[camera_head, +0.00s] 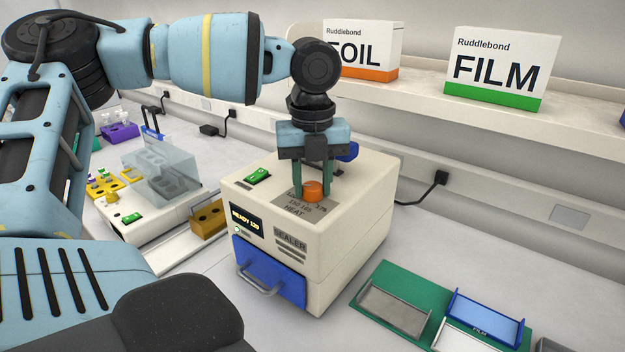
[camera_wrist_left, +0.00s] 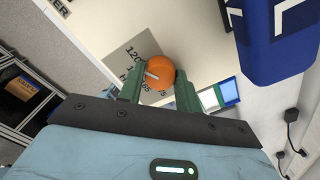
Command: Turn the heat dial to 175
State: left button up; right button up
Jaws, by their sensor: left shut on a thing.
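The sealer (camera_head: 300,240) is a cream box on the bench with a blue drawer front. Its orange heat dial (camera_head: 313,187) sits on a grey scale plate on top, with printed numbers partly hidden. My left gripper (camera_head: 312,183) points down from above with its green fingers shut on the dial, one on each side. In the left wrist view the orange dial (camera_wrist_left: 160,72) shows between the fingertips (camera_wrist_left: 157,85), with a white pointer mark toward the "120" side of the plate. The sealer's display (camera_head: 247,219) seems to read READY 120. My right gripper is not in view.
A green switch (camera_head: 257,175) sits beside the dial, and a blue part (camera_head: 348,151) stands behind the gripper. A green mat with trays (camera_head: 395,312) lies to the right. Another cream device (camera_head: 150,205) stands left. A shelf (camera_head: 490,115) holds FOIL and FILM boxes.

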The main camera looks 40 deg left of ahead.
pick_arm(q)
jog(key=n, duration=0.5)
jog(key=shift+n, duration=0.3)
jog(key=n, duration=1.2)
jog(key=shift+r+n+b, duration=0.1)
jog(key=shift+n+b, duration=0.2)
jog(key=shift+n, duration=0.1)
jog(key=n, duration=0.5)
jog(key=o, duration=1)
